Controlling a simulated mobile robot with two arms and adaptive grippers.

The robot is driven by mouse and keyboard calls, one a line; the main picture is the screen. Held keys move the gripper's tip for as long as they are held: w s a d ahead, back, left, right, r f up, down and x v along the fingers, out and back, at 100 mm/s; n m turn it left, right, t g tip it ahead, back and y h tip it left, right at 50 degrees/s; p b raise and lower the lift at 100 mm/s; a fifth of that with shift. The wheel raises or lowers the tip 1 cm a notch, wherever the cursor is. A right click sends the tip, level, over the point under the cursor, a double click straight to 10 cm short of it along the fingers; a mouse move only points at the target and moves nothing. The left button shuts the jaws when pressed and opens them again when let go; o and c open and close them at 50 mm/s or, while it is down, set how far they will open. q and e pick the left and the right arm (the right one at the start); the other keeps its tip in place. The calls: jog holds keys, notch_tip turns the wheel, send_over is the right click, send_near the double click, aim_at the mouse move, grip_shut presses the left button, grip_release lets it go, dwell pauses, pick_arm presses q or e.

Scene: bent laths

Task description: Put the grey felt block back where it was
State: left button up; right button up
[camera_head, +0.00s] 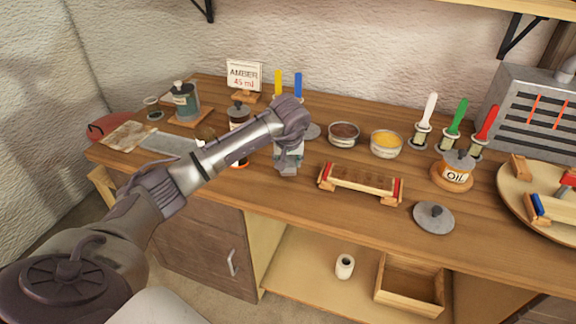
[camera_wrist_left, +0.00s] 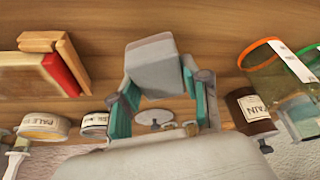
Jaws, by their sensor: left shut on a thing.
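The grey felt block (camera_wrist_left: 155,65) is in my left gripper (camera_wrist_left: 160,92), between its teal finger pads in the left wrist view. In the head view the block (camera_head: 287,169) shows below my left gripper (camera_head: 288,158), over the front middle of the wooden workbench (camera_head: 240,185). I cannot tell whether the block touches the bench top. The gripper is left of the clamped lath (camera_head: 361,181) with red end pieces. My right gripper is in neither view.
Tins of brown (camera_head: 344,133) and yellow (camera_head: 386,142) stuff stand behind the lath. A dark bottle (camera_head: 238,115) and an AMBER sign (camera_head: 243,75) stand behind my arm.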

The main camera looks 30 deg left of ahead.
pick_arm(q)
jog(key=shift+f, duration=1.3)
jog(key=o, duration=1)
jog(key=shift+f, duration=0.1)
jog(key=shift+d+r, duration=0.15)
jog(key=shift+r, duration=0.35)
jog(key=v, duration=1.1)
jog(key=shift+s+r+b, duration=0.15)
jog(key=shift+b, duration=0.25)
